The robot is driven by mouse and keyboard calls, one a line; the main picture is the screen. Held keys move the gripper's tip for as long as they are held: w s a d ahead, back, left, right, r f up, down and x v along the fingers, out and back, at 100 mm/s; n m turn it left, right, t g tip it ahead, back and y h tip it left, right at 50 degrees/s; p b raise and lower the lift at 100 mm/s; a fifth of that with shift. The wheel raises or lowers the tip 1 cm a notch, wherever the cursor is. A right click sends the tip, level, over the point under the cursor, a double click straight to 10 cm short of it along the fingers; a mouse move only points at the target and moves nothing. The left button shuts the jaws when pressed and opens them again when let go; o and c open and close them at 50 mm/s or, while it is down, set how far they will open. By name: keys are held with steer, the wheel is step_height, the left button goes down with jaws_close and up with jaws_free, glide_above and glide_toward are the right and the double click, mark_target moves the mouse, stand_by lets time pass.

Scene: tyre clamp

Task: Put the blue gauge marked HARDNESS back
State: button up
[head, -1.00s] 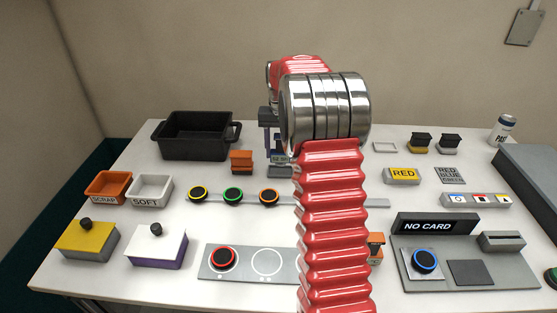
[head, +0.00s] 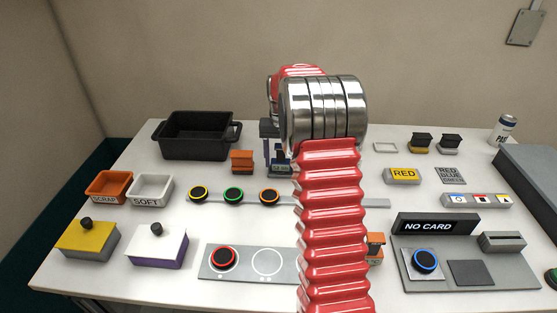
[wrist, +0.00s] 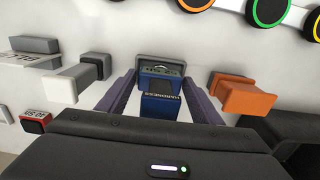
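The blue gauge marked HARDNESS (wrist: 160,106) stands between the fingers of my gripper (wrist: 161,78) in the wrist view. Its small display and grey upper part show just beyond the blue body. Pale gaps show between the gauge and both dark purple fingers, so my gripper looks open around it. In the head view, the gauge (head: 281,168) is low beside my arm, partly hidden by it. My gripper (head: 268,145) shows there only in part, just left of the metal wrist rings. Whether the gauge is fully seated cannot be told.
An orange block (head: 242,161) stands close to the gauge, with a black bin (head: 197,135) behind it. A grey block (wrist: 90,76) is on the other side in the wrist view. A rail with coloured ring discs (head: 233,196) lies in front. My arm hides the table's middle.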

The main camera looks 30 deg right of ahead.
steer(key=shift+o, duration=1.2)
steer(key=shift+r, duration=0.1)
step_height(320, 180, up, 12)
steer(key=shift+f, duration=0.1)
steer(key=shift+a+r, duration=0.1)
steer(key=shift+r, duration=0.1)
